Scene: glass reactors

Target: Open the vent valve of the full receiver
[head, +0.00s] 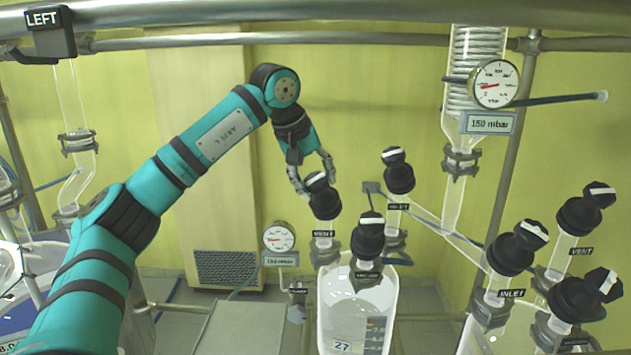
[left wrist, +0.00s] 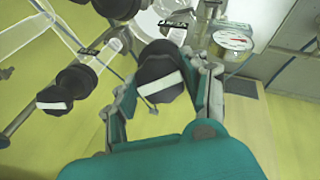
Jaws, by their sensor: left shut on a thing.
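My left gripper (head: 313,175) is shut on the black knob of a vent valve (head: 323,202). One finger is on each side of the knob, which also shows between the fingers in the left wrist view (left wrist: 160,72). A white bar crosses the knob's top. A small label below it seems to read VENT. The valve stands at the left of a glass receiver (head: 335,300) with a scale and a 27 on it. A liquid surface seems to show inside it. My right gripper is not in view.
Close by stand a front black-knobbed valve (head: 367,240) and an inlet valve (head: 398,175). A gauge (head: 279,238) hangs at the left. Another valve group, with an inlet (head: 513,252) and a vent (head: 580,218), stands at the right. A metal rail (head: 340,14) crosses the top.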

